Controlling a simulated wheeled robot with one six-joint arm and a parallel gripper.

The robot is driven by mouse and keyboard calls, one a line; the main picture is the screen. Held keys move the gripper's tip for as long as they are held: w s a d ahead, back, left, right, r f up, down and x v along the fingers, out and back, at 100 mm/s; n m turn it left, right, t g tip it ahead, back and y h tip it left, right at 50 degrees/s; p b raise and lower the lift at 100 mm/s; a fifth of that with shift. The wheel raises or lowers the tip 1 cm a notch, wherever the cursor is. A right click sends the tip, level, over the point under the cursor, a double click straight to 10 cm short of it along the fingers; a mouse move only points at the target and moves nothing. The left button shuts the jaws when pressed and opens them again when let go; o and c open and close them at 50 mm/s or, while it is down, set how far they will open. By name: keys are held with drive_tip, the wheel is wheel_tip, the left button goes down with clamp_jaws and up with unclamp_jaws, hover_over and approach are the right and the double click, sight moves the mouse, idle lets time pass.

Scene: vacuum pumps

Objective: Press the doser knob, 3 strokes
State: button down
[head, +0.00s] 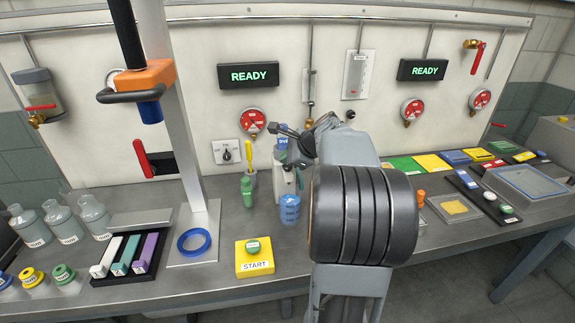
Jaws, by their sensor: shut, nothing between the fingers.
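The doser (284,184) is a pale bottle on the bench, left of my arm and behind a blue graduated cup (290,210). Its knob cannot be made out clearly, as my gripper and wrist cover its upper part. My gripper (297,167) is shut and empty, at the top right of the doser. The fingertips are small and partly hidden, so I cannot tell whether they touch the knob.
A yellow START box (254,261) and a blue ring (195,242) lie nearer. A post with an orange clamp (147,76) rises at left. Red gauges (252,121) and READY displays (248,75) are on the back panel.

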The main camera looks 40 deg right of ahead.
drive_tip(key=shift+f, duration=0.25)
idle(0.4)
drive_tip(key=shift+r+p, duration=0.95)
drive_tip(key=shift+r, duration=0.25)
wheel_tip(320, 180, up, 5)
drive_tip(key=p, duration=0.4)
drive_tip(key=shift+p, duration=0.3)
idle(0.4)
